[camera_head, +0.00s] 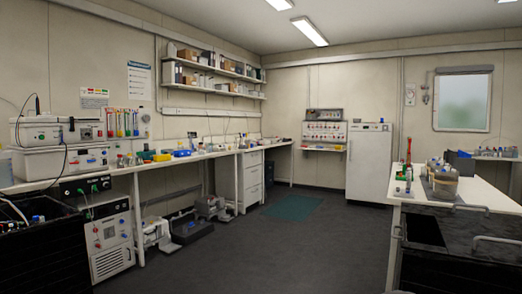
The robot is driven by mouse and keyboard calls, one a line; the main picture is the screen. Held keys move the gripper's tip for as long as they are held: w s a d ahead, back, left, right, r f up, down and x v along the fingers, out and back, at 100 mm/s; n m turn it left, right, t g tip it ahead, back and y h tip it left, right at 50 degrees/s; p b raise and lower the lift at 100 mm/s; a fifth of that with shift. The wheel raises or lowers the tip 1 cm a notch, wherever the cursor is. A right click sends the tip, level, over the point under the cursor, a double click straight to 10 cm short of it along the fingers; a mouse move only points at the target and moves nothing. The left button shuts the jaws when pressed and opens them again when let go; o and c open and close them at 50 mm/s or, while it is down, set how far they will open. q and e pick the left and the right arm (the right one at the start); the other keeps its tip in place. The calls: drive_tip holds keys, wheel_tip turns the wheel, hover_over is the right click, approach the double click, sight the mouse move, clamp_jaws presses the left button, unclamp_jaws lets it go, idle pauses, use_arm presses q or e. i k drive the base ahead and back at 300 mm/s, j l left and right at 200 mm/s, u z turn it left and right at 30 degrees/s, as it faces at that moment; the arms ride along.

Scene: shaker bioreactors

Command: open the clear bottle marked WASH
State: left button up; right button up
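I cannot pick out a clear bottle marked WASH; labels are too small to read from here. Small containers (403,190) stand on the near end of the white-topped table (484,194) at the right, but I cannot tell what they are. More small items (125,160) stand on the long bench (120,172) along the left wall. Neither of my grippers shows in the head view.
Dark open floor (290,240) lies between the left bench and the right table, with a green mat (292,207) farther back. A white refrigerator (369,165) stands at the back wall. A white cabinet (108,240) and equipment (160,235) stand low at the left.

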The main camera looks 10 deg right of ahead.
sight(201, 148)
drive_tip(key=i+z, duration=0.1)
drive_tip(key=i, duration=3.65)
drive_tip(key=i+l+u, duration=0.15)
drive_tip(key=i, duration=0.7)
drive_tip(key=i+l, duration=0.1)
drive_tip(key=i, duration=0.7)
drive_tip(key=j+u, duration=0.05)
